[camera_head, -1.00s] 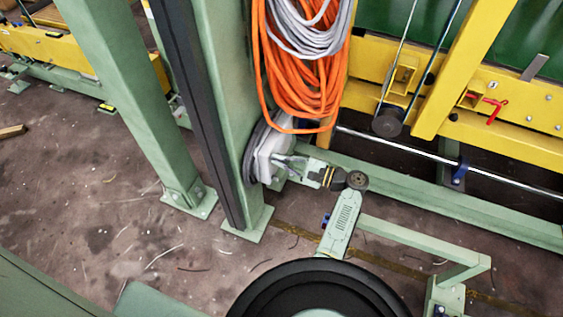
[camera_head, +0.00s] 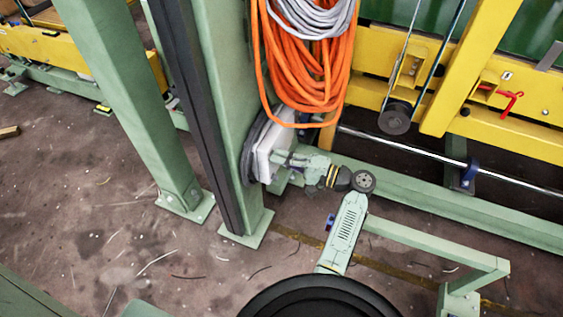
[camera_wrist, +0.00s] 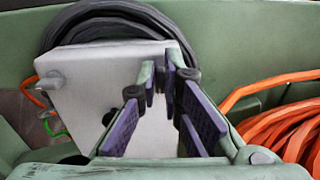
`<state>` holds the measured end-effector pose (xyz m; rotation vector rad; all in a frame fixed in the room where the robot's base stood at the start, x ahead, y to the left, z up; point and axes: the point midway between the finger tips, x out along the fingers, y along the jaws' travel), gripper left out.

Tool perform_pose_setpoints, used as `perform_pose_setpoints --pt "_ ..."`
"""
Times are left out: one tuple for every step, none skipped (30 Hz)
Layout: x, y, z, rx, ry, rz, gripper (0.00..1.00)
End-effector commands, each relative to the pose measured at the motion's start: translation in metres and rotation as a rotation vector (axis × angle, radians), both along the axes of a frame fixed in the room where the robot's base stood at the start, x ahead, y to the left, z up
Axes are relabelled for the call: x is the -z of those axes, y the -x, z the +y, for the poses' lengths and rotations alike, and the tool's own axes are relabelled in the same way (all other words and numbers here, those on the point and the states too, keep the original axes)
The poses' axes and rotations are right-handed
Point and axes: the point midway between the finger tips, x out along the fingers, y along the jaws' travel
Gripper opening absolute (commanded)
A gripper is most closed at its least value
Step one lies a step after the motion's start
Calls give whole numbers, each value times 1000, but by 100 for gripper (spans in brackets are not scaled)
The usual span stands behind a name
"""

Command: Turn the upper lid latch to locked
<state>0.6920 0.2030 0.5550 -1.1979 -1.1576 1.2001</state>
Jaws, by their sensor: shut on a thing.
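A pale grey lid (camera_wrist: 88,72) of a box fills the middle of the wrist view; it also shows on the green post in the head view (camera_head: 266,152). My gripper (camera_wrist: 161,78) is at the lid's right part in the wrist view, which is its upper end in the head view. Its fingers are close together and shut on a small part there, which I take to be the upper lid latch; the fingers mostly hide it, so its angle cannot be told. A second grey latch-like knob (camera_wrist: 50,80) sits at the lid's left edge, free of my gripper.
A black coiled cable (camera_wrist: 108,20) surrounds the box's far side. Orange cables (camera_head: 312,70) hang just above the box, close to my gripper. A green post (camera_head: 222,110) stands behind, and a yellow machine frame (camera_head: 535,125) is at the right.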

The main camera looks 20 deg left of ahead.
Motion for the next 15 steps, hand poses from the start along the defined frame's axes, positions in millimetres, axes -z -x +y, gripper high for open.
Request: perform_pose_setpoints --pt "2 0 0 -1 1 -14 0" --pt "2 0 0 -1 2 -22 0" --pt "2 0 0 -1 2 -31 0" --pt "2 0 0 -1 2 -36 0" --pt "2 0 0 -1 2 -40 0" --pt "1 0 0 -1 2 -44 0" --pt "1 0 0 -1 3 -47 0" --pt "1 0 0 -1 3 -49 0" --pt "1 0 0 -1 3 -50 0" --pt "1 0 0 -1 3 -51 0" --pt "1 0 0 -1 3 -52 0" --pt "1 0 0 -1 3 -52 0" --pt "1 0 0 -1 3 -52 0" --pt "1 0 0 -1 3 -52 0" --pt "1 0 0 -1 3 -52 0"
